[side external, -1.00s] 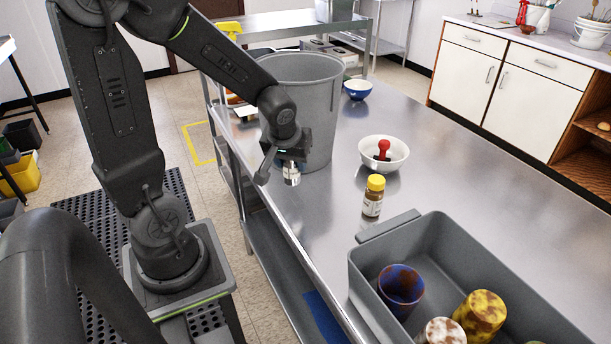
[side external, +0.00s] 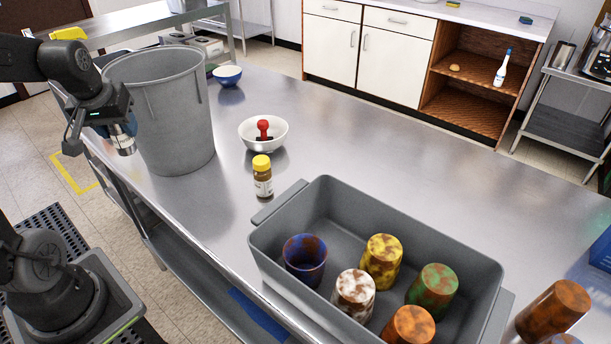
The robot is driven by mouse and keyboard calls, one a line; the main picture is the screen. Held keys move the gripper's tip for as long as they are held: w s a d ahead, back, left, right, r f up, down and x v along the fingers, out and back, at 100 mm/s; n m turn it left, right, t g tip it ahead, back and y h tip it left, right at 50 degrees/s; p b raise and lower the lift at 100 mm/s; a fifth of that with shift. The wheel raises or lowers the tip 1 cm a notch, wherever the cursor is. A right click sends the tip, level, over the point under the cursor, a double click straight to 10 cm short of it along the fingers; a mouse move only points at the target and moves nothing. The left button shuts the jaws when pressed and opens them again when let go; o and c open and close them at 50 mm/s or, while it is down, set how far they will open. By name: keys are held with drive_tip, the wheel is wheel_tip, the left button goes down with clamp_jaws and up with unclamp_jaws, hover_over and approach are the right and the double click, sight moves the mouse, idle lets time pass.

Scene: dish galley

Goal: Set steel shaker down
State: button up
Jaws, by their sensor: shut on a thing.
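The steel shaker (side external: 124,143) is a small silvery piece at the left of the side external view; most of it is hidden by the fingers. My gripper (side external: 119,128) is shut on it, pointing downward, just left of the big grey bin (side external: 165,115). The shaker shows near the left edge of the steel table (side external: 215,205). I cannot tell whether it touches the tabletop or hangs above it.
A yellow-capped jar (side external: 262,178), a white bowl (side external: 277,134) with a red-handled item and a blue bowl (side external: 228,76) stand on the table. A grey tub (side external: 330,190) holds several mottled cups.

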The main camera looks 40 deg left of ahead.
wheel_tip(320, 180, up, 14)
drive_tip(key=w+d+r+m+t+h, duration=0.1)
drive_tip(key=w+d+m+h, duration=0.15)
drive_tip(key=w+m, duration=0.45)
drive_tip(key=w+d+r+m+h, duration=0.1)
drive_tip(key=w+d+r+m, duration=0.15)
drive_tip(key=w, duration=0.85)
drive_tip(key=w+d+f+m+h, duration=0.35)
drive_tip(key=w+d+m, duration=0.55)
drive_tip(key=w+d, duration=0.4)
wheel_tip(320, 180, down, 18)
drive_tip(key=shift+g+y, duration=0.3)
drive_tip(key=shift+g, duration=0.1)
drive_tip(key=shift+w+d+f, duration=0.5)
drive_tip(key=shift+d+f, duration=1.25)
drive_tip(key=shift+f, duration=0.1)
drive_tip(key=shift+w+d+f, duration=0.5)
drive_tip(key=shift+d+f, duration=1.25)
drive_tip(key=shift+f, duration=0.15)
drive_tip(key=shift+w+d+f, duration=0.5)
drive_tip(key=shift+d+f, duration=1.25)
drive_tip(key=shift+f, duration=0.1)
drive_tip(key=shift+f, duration=0.15)
drive_tip(key=o, duration=1)
drive_tip(key=shift+c, duration=0.2)
